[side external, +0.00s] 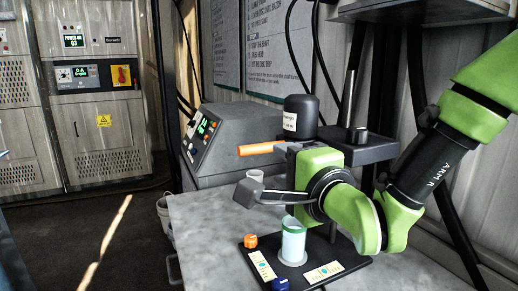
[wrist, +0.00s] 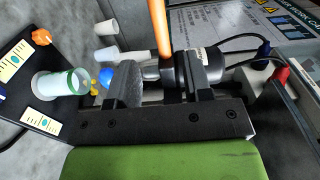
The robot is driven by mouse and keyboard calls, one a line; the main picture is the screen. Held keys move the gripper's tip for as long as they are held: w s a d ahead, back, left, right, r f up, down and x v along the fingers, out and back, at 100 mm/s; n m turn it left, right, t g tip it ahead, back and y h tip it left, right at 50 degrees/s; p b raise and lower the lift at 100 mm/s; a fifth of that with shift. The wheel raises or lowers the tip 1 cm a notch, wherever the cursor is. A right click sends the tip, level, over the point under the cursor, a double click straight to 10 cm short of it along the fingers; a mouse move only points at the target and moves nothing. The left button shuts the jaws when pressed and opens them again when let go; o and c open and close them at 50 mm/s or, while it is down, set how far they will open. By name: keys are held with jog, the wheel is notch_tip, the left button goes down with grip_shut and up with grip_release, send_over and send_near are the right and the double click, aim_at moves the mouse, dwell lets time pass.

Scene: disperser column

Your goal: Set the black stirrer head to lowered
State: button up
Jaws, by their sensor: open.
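The black stirrer head (side external: 300,118) is a cylinder with a white label, raised well above the work plate on a stand with a metal post (side external: 357,97). An orange handle (side external: 261,149) sticks out to the left from the stand, and it also shows in the wrist view (wrist: 158,28). My gripper (side external: 264,178) is just below and in front of the handle, with its jaws apart. In the wrist view my gripper (wrist: 168,75) has one finger on each side of the handle's line; I cannot tell whether either touches it. Part of the head is hidden behind the fingers there.
A white beaker with a green rim (side external: 293,243) stands on a black plate (side external: 345,258) with an orange knob (side external: 250,240) and a blue knob (side external: 280,284). A grey control box (side external: 230,142) stands behind left. Black cables hang behind the stand.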

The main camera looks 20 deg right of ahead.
aim_at(261, 151)
jog(key=w, duration=1)
jog(key=shift+a, duration=0.1)
